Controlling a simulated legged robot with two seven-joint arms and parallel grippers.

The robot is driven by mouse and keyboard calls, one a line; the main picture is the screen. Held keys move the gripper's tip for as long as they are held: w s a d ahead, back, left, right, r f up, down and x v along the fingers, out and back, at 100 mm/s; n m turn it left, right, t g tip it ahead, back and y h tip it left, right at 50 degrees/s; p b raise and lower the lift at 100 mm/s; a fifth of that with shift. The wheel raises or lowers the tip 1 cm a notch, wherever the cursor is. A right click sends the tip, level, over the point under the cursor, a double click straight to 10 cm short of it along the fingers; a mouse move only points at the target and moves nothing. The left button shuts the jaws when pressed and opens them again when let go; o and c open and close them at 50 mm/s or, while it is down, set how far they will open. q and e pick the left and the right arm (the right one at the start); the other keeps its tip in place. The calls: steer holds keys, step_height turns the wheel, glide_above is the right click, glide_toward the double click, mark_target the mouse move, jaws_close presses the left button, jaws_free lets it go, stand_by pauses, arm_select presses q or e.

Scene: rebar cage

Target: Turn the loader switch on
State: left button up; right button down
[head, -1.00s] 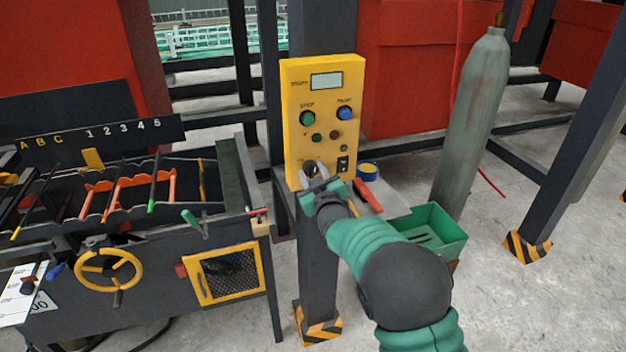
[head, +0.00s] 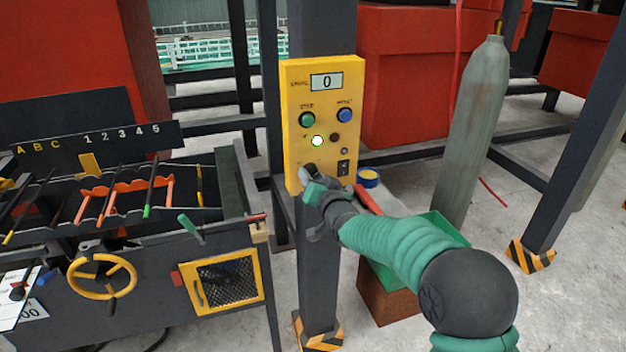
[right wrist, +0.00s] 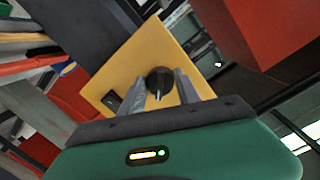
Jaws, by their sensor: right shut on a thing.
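A yellow control panel (head: 322,100) is fixed to a dark post. Its display (head: 326,82) reads 0 and a small lamp (head: 317,141) glows green-white. A green button (head: 307,119) and a blue button (head: 345,115) sit above the lamp. The black rotary switch (right wrist: 159,82) at the panel's lower left shows between my fingers in the right wrist view, its pale mark pointing toward the gripper. My right gripper (head: 312,180) is shut on this knob; it also shows in the right wrist view (right wrist: 160,90). In the head view the fingers partly hide the knob. My left gripper is not in view.
A black rocker switch (head: 343,168) sits right of the knob. A green bin (head: 445,228) and a blue-yellow tape roll (head: 368,177) are beside the post. A grey gas cylinder (head: 470,140) stands right. A machine with a yellow handwheel (head: 103,276) stands left.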

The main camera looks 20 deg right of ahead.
steer(key=shift+d+m, duration=0.1)
steer(key=shift+m, duration=0.4)
steer(key=shift+r, duration=0.2)
steer(key=c, duration=1.3)
jaws_free()
steer(key=o, duration=0.4)
steer(key=shift+w+d+f, duration=0.1)
steer(key=s, duration=0.5)
steer(key=s+r, duration=0.1)
steer(key=s, duration=0.5)
steer(key=s+b, duration=0.1)
steer(key=s, duration=0.4)
steer(key=shift+s+d+r, duration=0.3)
steer(key=shift+s+r, duration=0.05)
